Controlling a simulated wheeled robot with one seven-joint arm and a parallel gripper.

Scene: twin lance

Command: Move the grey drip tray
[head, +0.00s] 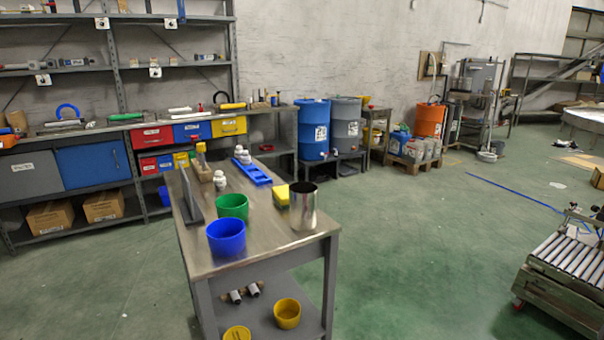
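No thing here is clearly a grey drip tray. A dark grey flat piece (192,194) stands on edge at the left side of the metal workbench (262,253); I cannot tell whether it is the tray. A blue drum (313,128) and a grey drum (346,122) stand on a dark low stand (350,158) by the back wall. I cannot make out a tray under their taps. My gripper is not in view.
The workbench also bears a blue cup (226,239), a green cup (232,206), a metal beaker (303,208) and a blue tray (251,174). A roller conveyor cart (567,275) stands at right. Green floor (430,235) between them is clear.

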